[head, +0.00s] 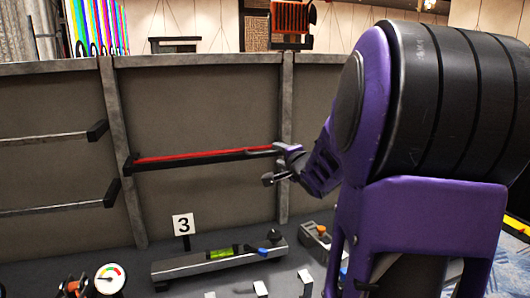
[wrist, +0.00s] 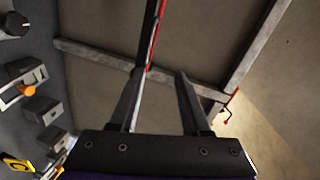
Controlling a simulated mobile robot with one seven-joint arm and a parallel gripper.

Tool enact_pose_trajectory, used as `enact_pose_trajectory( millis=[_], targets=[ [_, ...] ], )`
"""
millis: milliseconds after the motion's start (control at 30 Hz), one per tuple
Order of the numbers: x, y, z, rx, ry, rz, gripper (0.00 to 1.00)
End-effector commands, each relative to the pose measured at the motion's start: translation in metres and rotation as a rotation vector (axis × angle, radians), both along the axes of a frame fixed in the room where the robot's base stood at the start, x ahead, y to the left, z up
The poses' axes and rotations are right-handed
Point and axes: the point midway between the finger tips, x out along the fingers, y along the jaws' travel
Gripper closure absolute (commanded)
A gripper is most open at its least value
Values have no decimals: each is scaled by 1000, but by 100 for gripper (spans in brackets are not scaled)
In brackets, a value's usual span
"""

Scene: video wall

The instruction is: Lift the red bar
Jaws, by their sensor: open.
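The red bar (head: 205,155) runs nearly level along the grey panel in the head view, on top of a black rail (head: 200,162). In the wrist view the red bar (wrist: 154,38) is a thin red strip beside dark metal at the top. My gripper (head: 273,164) is open at the bar's right end, with one finger close to that end and the other lower. In the wrist view my gripper (wrist: 160,73) has its fingers apart. The bar's near end lies close to the left fingertip; I cannot tell whether they touch.
More rails (head: 45,137) are on the panel to the left. Below stand a number 3 sign (head: 183,225), a level-like bench (head: 220,259) with a green vial, and a gauge (head: 110,278). Knobs and blocks (wrist: 35,75) line the left of the wrist view.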

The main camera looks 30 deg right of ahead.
Motion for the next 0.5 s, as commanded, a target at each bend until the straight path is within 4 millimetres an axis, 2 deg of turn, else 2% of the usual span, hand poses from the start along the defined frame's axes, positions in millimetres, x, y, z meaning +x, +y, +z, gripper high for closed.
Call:
enact_pose_trajectory(
  millis=[100, 233, 367, 500],
  targets=[
    [-11, 0, -12, 118, -2, -25, 53],
    [-11, 1, -19, 171, -6, -33, 53],
    [4, -2, -25, 176, -8, -30, 53],
    [31, -8, -32, 177, -9, -29, 53]
  ],
)
